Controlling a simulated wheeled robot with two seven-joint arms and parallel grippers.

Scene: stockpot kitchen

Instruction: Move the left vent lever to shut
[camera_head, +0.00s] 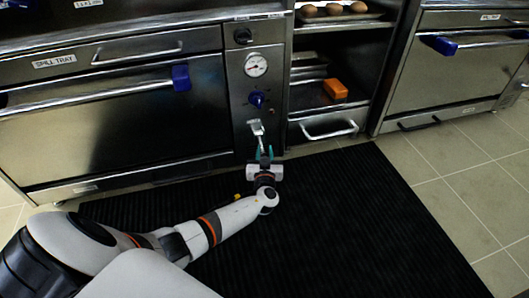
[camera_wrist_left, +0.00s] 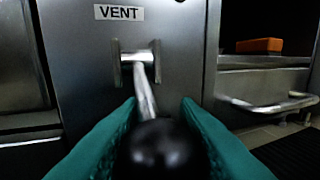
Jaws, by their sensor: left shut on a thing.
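The left vent lever (camera_head: 257,128) is on the narrow panel between the left oven and the open shelf unit. In the left wrist view its metal shaft (camera_wrist_left: 144,92) runs from a bracket under the VENT label (camera_wrist_left: 119,13) down and slightly right to a black ball knob (camera_wrist_left: 160,148). My left gripper (camera_head: 264,154) is at the lower end of the lever. In the wrist view its two green fingers (camera_wrist_left: 159,112) are shut on the knob, one on each side. The knob hides part of the fingers' inner faces. My right gripper is in neither view.
Above the lever are a blue knob (camera_head: 257,100) and a round gauge (camera_head: 256,65). The left oven's handle (camera_head: 95,91) and the drawer handle (camera_head: 330,131) at right stick out nearby. An orange block (camera_head: 335,89) lies on the shelf. The black floor mat (camera_head: 350,220) is clear at right.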

